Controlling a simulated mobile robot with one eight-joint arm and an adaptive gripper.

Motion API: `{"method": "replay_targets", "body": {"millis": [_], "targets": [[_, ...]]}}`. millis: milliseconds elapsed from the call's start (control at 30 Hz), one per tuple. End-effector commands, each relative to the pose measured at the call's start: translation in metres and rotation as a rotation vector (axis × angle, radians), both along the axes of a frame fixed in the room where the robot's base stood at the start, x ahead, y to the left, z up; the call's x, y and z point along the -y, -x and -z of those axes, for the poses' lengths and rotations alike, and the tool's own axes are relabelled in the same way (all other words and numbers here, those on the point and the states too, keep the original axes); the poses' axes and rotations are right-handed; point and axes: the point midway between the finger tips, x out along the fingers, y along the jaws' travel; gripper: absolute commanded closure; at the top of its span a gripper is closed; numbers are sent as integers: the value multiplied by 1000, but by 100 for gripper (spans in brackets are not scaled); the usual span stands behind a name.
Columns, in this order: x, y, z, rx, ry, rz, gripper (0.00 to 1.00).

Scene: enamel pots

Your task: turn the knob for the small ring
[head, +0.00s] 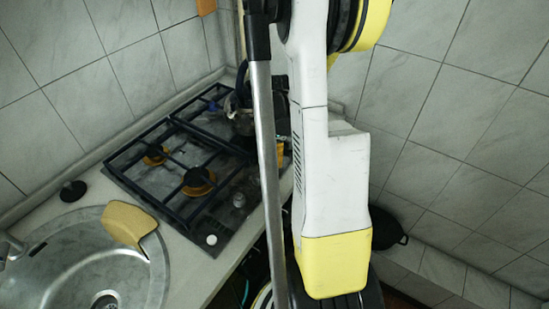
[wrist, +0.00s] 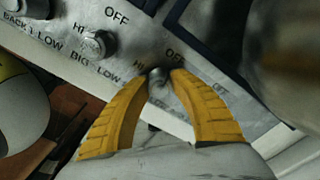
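In the wrist view, the yellow fingers of my gripper (wrist: 161,74) close around a dark metal knob (wrist: 159,86) on the pale control panel. Their tips appear to touch it on both sides. In the head view, the hob (head: 222,164) has orange burners; I cannot tell which is the small ring.
A blurred rounded metallic shape (wrist: 285,50) fills the wrist view's upper right. In the head view, dark cookware (head: 243,122) stands at the hob's back.

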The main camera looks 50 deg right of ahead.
Motion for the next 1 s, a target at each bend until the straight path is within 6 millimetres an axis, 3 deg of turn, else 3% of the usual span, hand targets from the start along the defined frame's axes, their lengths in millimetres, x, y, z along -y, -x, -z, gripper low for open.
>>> {"method": "replay_targets", "body": {"millis": [467,1000], "targets": [[0,0,1,0,0,-131,100],[0,0,0,0,0,-621,100]]}}
